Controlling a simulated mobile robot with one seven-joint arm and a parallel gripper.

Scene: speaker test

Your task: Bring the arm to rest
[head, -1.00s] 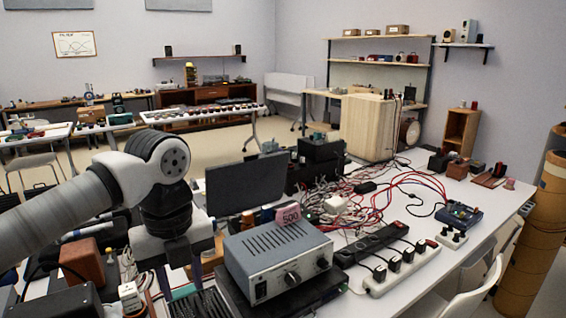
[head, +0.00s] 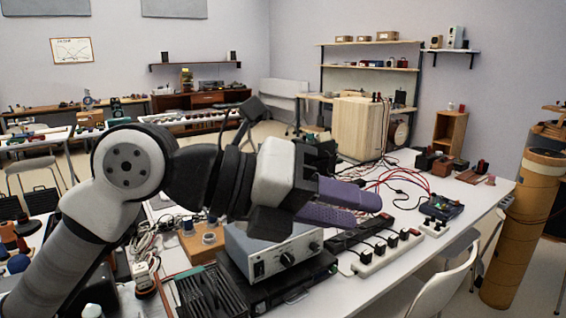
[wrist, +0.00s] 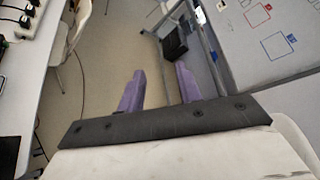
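My gripper (head: 366,211) is raised over the workbench, in front of and above the grey power supply box (head: 268,252). Its two purple fingers point to the right and slightly down in the head view.
A white power strip (head: 388,258) with black plugs and tangled red cables (head: 385,180) lie on the bench (head: 455,215). A white chair (head: 445,290) stands at its front edge. The wrist view shows a whiteboard (wrist: 265,40) and open floor (wrist: 115,60).

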